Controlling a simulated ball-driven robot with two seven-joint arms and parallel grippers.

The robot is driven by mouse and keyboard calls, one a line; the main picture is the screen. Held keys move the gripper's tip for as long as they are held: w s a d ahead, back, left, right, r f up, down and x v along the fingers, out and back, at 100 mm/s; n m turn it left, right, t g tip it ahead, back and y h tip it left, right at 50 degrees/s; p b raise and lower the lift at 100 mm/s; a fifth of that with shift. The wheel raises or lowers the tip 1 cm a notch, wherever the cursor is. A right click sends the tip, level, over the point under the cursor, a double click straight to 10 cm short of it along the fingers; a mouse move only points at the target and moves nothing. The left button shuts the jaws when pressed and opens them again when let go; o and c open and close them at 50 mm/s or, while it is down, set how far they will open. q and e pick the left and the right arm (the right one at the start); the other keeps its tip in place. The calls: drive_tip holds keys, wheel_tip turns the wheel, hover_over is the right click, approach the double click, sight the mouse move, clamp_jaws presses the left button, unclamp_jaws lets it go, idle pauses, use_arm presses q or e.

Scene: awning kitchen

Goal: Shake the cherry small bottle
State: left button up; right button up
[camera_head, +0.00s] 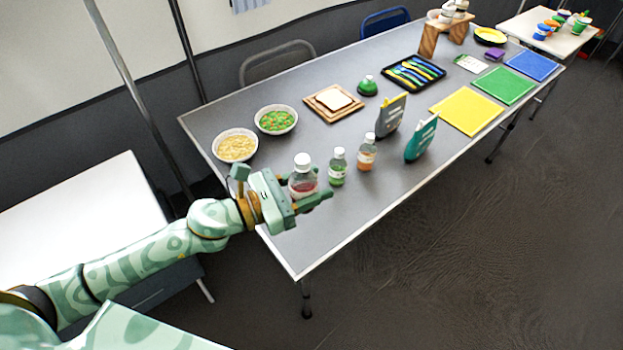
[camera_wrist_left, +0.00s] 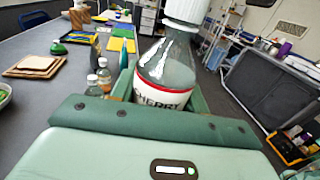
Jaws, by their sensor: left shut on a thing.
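The cherry bottle (camera_head: 302,183) has a white cap, clear shoulders and red contents low down. In the left wrist view the bottle (camera_wrist_left: 166,72) shows a white label with a red band reading "CHERR". My left gripper (camera_head: 308,197) is shut on it, near the left end of the grey table (camera_head: 290,240). The bottle looks roughly upright in the head view; whether its base touches the table is hidden by the fingers. A green-content small bottle (camera_head: 337,167) and an orange-content small bottle (camera_head: 366,153) stand to its right. My right gripper is not in view.
Bowls of yellow food (camera_head: 236,147) and green-orange food (camera_head: 276,120) stand behind the bottle. A grey pouch (camera_head: 391,115) and a teal pouch (camera_head: 421,138) stand further right. A board with bread (camera_head: 333,102) lies behind. The table's front edge is close; floor lies beyond it.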

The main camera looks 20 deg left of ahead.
sight(296, 176)
use_arm(q)
drive_tip(key=shift+w+f, duration=0.1)
drive_tip(key=shift+f, duration=0.75)
wheel_tip(296, 176, up, 6)
drive_tip(key=p, duration=0.5)
drive_tip(key=shift+r, duration=0.1)
drive_tip(key=shift+f+b, duration=2.85)
drive_tip(key=shift+f, duration=0.25)
drive_tip(key=shift+r, duration=0.35)
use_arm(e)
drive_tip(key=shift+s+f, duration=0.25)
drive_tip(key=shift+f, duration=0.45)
